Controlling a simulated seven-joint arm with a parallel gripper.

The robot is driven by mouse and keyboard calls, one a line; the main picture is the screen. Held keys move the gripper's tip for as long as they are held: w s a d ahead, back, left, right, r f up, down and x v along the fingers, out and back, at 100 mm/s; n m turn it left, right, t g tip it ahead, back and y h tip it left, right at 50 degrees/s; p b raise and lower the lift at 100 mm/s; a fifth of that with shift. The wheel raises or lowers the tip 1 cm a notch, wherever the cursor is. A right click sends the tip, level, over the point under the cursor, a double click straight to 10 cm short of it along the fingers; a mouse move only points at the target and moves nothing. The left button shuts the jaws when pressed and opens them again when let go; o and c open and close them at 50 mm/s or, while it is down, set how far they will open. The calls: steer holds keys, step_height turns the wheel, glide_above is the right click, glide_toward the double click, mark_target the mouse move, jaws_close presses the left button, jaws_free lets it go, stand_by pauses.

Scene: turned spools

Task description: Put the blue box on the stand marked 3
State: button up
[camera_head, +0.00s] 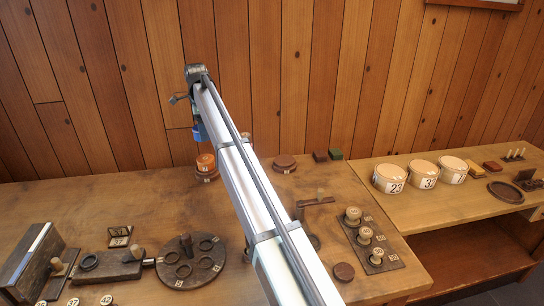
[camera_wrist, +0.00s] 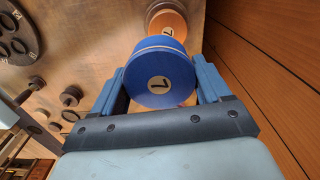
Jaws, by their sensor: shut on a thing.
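The blue box (camera_wrist: 150,60) is round, with a pale disc on its end bearing a dark mark like a 7. My gripper (camera_wrist: 161,78) is shut on it, one blue finger on each side. In the head view a bit of blue (camera_head: 198,133) shows beside my arm, above the table's back; my arm hides most of the gripper there. Below it an orange round box (camera_head: 205,160) sits on a dark round stand (camera_head: 207,176); the orange box also shows in the wrist view (camera_wrist: 166,20). Another dark red round stand (camera_head: 284,161) looks empty. I cannot read the stands' tags.
Cream tubs (camera_head: 390,178) with number tags stand on the right table. A round holed board (camera_head: 190,262) and a knobbed plate (camera_head: 370,240) stand in front. The wooden wall is close behind.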

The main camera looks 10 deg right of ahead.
steer(key=s+d+f+n, duration=0.2)
steer(key=s+d+n, duration=0.55)
steer(key=s, duration=0.35)
steer(key=s+d+f+n, duration=0.2)
steer(key=s+d+n, duration=0.4)
steer(key=s+d, duration=0.55)
steer(key=d, duration=0.5)
steer(key=shift+d, duration=0.3)
steer(key=w+d+m, duration=0.1)
steer(key=w, duration=0.1)
steer(key=w+d+m, duration=0.1)
steer(key=w, duration=0.1)
steer(key=w+d+m, duration=0.1)
steer(key=w, duration=0.2)
steer(key=shift+w, duration=0.1)
steer(key=m, duration=1.4)
glide_above(286, 160)
steer(key=shift+w+f, duration=0.2)
steer(key=shift+f, duration=4.7)
